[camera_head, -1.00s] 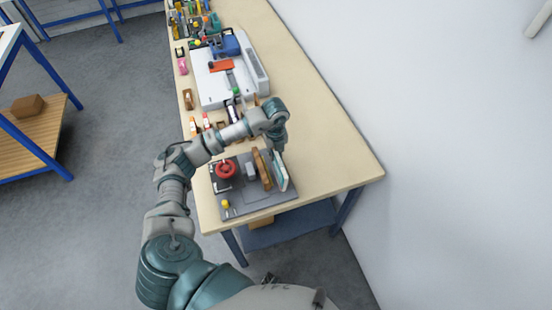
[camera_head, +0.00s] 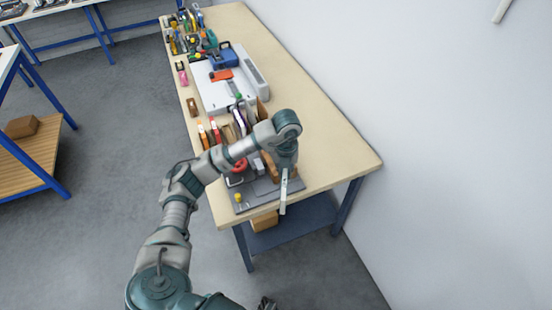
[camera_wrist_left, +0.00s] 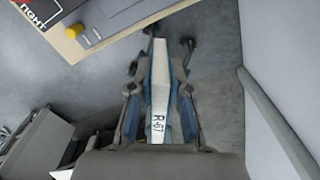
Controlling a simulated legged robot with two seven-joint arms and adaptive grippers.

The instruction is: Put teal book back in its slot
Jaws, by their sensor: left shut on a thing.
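My left gripper (camera_head: 285,170) is shut on the teal book (camera_head: 283,197). The book hangs upright below it, over the front edge of the bench, seen as a thin pale strip. In the left wrist view the book (camera_wrist_left: 160,98) shows pale page edges between blue-teal covers and a label reading R-67, with the left gripper's fingers (camera_wrist_left: 160,62) on both sides. A row of upright books (camera_head: 215,132) stands behind the arm. The arm partly hides this row, and I cannot make out an empty slot. A dark shape at the bottom edge may be my right gripper (camera_head: 267,303).
A grey board (camera_head: 250,203) at the bench's near end bears a red round thing (camera_head: 239,167), a yellow knob (camera_head: 238,197) and a brown wooden piece (camera_head: 269,167). A white machine (camera_head: 215,92) stands farther back. The bench's right side (camera_head: 330,150) is clear.

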